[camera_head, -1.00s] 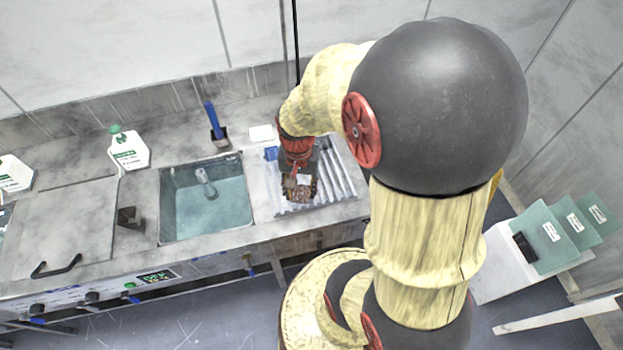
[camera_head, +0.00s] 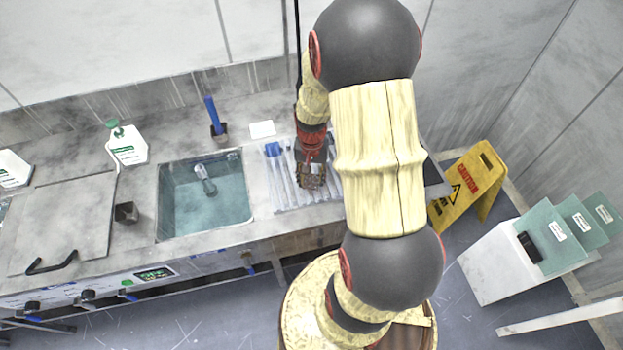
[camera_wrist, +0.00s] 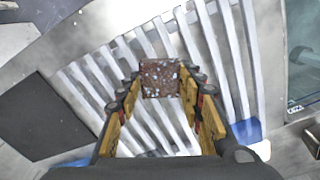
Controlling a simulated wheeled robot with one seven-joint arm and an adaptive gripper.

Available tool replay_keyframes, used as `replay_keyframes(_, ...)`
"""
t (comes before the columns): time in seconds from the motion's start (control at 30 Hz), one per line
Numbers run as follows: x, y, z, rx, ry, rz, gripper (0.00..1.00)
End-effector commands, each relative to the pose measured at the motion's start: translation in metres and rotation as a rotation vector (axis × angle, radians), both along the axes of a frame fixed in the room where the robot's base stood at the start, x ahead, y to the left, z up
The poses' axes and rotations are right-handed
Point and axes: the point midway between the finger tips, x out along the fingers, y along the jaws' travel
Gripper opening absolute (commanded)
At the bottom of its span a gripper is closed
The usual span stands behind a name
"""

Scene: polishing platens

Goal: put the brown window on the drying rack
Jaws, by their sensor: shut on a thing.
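The brown window, a speckled brown square (camera_wrist: 161,78), sits between the fingertips of my gripper (camera_wrist: 162,88) in the wrist view. My gripper is shut on it. In the head view my gripper (camera_head: 311,178) hangs over the drying rack (camera_head: 283,190), a ribbed pale grey area on the counter right of the sink. The rack's white bars (camera_wrist: 228,60) run under and beyond the window in the wrist view. I cannot tell whether the window touches the bars. My arm hides the rack's right side in the head view.
A water-filled sink (camera_head: 205,197) lies left of the rack. A blue-handled brush (camera_head: 214,118) stands in a holder behind it, and a white block (camera_head: 262,129) lies behind the rack. A yellow caution sign (camera_head: 468,187) stands on the floor to the right.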

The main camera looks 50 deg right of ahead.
Motion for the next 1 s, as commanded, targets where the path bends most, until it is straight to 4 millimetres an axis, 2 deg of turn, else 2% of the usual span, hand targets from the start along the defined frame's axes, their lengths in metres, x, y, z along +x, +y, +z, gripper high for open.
replay_keyframes(0.4,0.0007,-0.0003,-0.0063,-0.001,-0.002,0.0,0.09)
replay_keyframes(0.43,0.0007,-0.0002,-0.0056,-0.001,-0.002,0.0,0.39)
replay_keyframes(0.73,0.0006,-0.0002,-0.0052,-0.001,-0.002,0.0,0.55)
replay_keyframes(1.0,0.0006,-0.0002,-0.0045,-0.001,-0.002,0.0,0.55)
